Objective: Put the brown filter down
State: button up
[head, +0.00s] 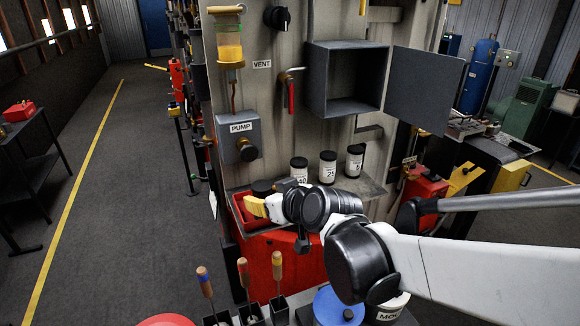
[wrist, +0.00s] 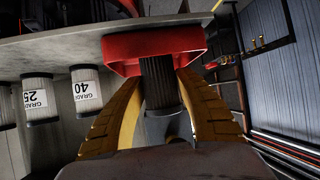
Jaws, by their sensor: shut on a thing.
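My gripper (head: 257,206) is shut on the dark brown pleated filter (wrist: 158,82); its yellow fingers show on both sides of it in the wrist view. The filter is at the red tray (wrist: 122,48), its far end overlapping the tray's rim. I cannot tell whether it touches the tray floor. In the head view, a dark round cap shows over the red tray (head: 238,208), just behind my fingers; the rest of the filter is hidden there.
Black-capped canisters labelled 40 (head: 299,170), 25 (head: 328,168) and 5 (head: 354,161) stand on the grey shelf (head: 375,187) right of the tray. Above are an open grey box (head: 350,80), a red-handled valve (head: 291,92) and a pump box (head: 238,138).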

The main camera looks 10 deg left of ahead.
jog(key=shift+f, duration=0.2)
jog(key=o, duration=1.1)
jog(key=shift+o, duration=0.2)
jog(key=shift+r, duration=0.1)
jog(key=shift+r, duration=0.1)
jog(key=shift+s+d+r, duration=0.2)
jog(key=p+v, duration=0.2)
jog(key=v, duration=1)
jog(key=s+d+f+m+h, duration=0.2)
jog(key=s+d+m, duration=0.1)
jog(key=d, duration=0.5)
jog(key=s+d+f+m+g+h, duration=0.1)
jog(key=s+d+f+m+h, duration=0.1)
jog(key=d, duration=0.7)
jog(key=s+d+f+m+g+h, duration=0.1)
jog(key=s+d+f+m+h, duration=0.2)
jog(key=s+d, duration=0.3)
jog(key=d+f+h, duration=0.1)
jog(key=d, duration=0.2)
jog(key=shift+d+m, duration=0.2)
jog(key=shift+m, duration=0.1)
